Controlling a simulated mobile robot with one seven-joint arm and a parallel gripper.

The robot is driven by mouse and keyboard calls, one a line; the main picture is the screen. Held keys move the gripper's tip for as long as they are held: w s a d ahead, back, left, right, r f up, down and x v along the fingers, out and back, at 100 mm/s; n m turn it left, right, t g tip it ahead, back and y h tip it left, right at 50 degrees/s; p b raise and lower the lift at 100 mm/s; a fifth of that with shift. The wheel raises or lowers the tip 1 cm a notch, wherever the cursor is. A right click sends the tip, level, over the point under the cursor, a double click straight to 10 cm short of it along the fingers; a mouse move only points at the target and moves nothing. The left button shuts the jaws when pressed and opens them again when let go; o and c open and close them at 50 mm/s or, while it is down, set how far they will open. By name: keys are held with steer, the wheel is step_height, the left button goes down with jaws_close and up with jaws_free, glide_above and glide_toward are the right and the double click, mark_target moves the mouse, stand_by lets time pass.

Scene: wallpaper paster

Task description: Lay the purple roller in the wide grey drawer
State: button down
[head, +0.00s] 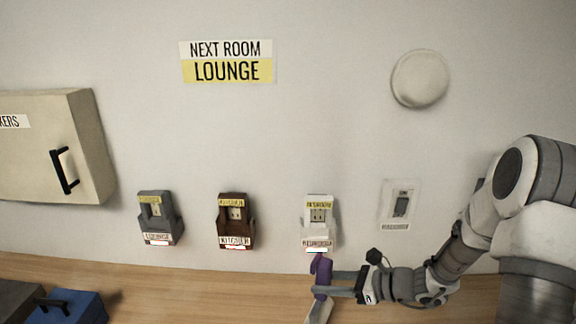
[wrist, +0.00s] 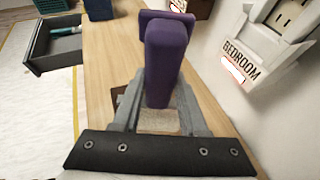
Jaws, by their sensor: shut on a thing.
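The purple roller (head: 321,271) is between the fingers of my gripper (head: 322,283), just below the white wall unit in the head view. In the wrist view the roller (wrist: 165,60) stands out from between the two grey fingers (wrist: 157,112), with a wider purple end at the top. My gripper is shut on it, above the wooden worktop. An open dark grey drawer (wrist: 58,60) is at the upper left of the wrist view, apart from the gripper, with a teal and white item (wrist: 66,31) inside. The head view does not show this drawer.
Grey (head: 160,220), brown (head: 235,222) and white (head: 318,222) units labelled lounge, kitchen and bedroom hang along the wall. The white one is close to my gripper. A blue box (head: 75,308) with a black handle is at lower left. The worktop (head: 200,290) between is clear.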

steer(key=shift+w+d+f+m+t+h, duration=0.1)
steer(key=shift+d+f+m+t+h, duration=0.25)
steer(key=shift+d+m+t+h, duration=0.6)
steer(key=shift+w+d+f+m+t+h, duration=0.1)
steer(key=shift+d+f+m+t+h, duration=0.2)
steer(key=shift+d+m+t+h, duration=0.65)
steer(key=shift+w+d+f+m+t+h, duration=0.1)
steer(key=shift+d+f+m+t+h, duration=0.35)
steer(key=shift+m+t+h, duration=0.85)
